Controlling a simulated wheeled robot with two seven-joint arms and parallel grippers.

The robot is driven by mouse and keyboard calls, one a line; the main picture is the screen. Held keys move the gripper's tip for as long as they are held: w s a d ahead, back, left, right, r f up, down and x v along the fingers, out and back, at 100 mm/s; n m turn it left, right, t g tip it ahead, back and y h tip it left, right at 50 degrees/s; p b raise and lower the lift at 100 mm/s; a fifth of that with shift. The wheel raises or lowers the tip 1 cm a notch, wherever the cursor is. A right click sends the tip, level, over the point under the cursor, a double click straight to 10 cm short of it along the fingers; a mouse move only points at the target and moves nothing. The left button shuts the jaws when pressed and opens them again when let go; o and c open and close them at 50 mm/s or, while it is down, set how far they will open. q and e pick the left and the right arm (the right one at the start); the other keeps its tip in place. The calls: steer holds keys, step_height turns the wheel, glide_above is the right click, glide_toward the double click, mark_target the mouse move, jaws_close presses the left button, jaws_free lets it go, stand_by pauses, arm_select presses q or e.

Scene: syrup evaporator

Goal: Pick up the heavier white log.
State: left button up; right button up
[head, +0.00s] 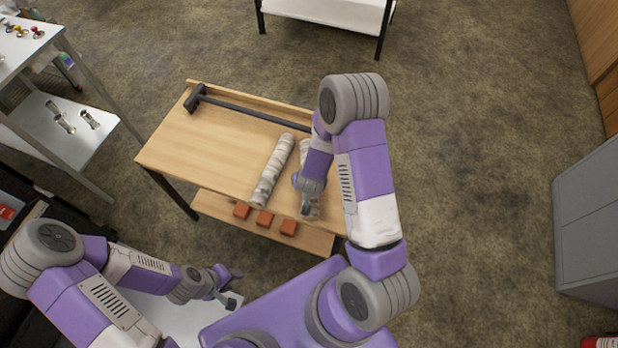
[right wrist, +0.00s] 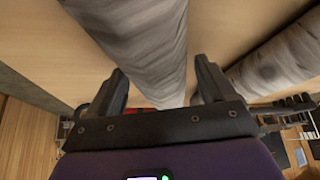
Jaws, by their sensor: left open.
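Two white birch-like logs lie side by side on the wooden table. The left log (head: 272,170) is in plain view; the right log (head: 304,148) is mostly hidden by my right arm. Their looks do not show which is heavier. My right gripper (head: 309,208) is at the near end of the right log. In the right wrist view its fingers (right wrist: 160,84) stand apart, one on each side of a log (right wrist: 145,40), with a small gap at the right finger. The other log (right wrist: 280,62) lies to the right there. My left gripper (head: 231,289) is open and empty, away from the table.
The wooden table (head: 190,150) carries a dark long-handled hammer (head: 245,108) along its far edge. Several orange-red blocks (head: 264,219) sit on its lower shelf. A shelf unit (head: 60,140) stands at left, a grey cabinet (head: 590,220) at right.

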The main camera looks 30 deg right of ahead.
jaws_close()
